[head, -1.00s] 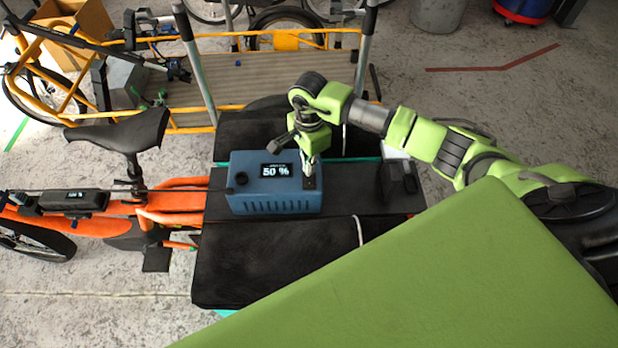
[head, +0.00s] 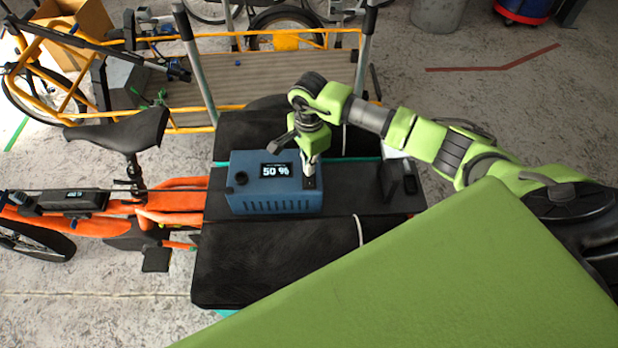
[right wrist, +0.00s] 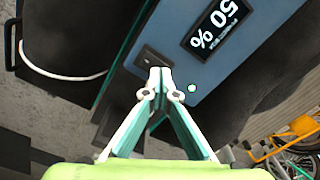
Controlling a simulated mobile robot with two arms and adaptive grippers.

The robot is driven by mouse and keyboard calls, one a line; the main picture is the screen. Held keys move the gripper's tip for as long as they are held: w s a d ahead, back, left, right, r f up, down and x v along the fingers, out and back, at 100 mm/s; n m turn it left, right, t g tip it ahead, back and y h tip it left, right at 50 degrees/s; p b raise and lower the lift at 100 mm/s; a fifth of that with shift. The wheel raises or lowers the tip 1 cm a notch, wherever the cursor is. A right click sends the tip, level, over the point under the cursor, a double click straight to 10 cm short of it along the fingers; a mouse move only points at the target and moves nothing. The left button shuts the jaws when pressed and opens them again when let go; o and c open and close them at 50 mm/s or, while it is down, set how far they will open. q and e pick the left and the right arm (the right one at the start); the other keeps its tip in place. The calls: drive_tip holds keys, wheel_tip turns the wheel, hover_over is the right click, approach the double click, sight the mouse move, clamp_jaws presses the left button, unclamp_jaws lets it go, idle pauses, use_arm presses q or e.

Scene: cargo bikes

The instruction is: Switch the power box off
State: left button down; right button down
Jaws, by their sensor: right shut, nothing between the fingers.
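The blue power box (head: 275,205) sits on the black rear deck of the orange cargo bike. Its display (head: 276,171) reads 50 %, and a black knob (head: 241,178) is on its left. A black switch (right wrist: 150,57) is on its face in the right wrist view, beside a small lit green-white spot (right wrist: 192,88). My right gripper (head: 308,180) points down at the box's right end. In the right wrist view its closed, empty fingertips (right wrist: 160,73) are right at the switch; I cannot tell if they touch it. They partly hide it. My left gripper is not in view.
Black side bags (head: 270,265) flank the deck. A saddle (head: 120,130) stands to the left. A yellow cargo bike (head: 280,84) with a flat bed stands behind. A green panel (head: 450,280) fills the lower right.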

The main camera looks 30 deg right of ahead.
drive_tip(key=shift+f+b, duration=0.85)
drive_tip(key=shift+f, duration=0.1)
idle(0.3)
drive_tip(key=shift+r+p, duration=2.1)
drive_tip(key=shift+r, duration=1.45)
drive_tip(key=shift+f, duration=0.1)
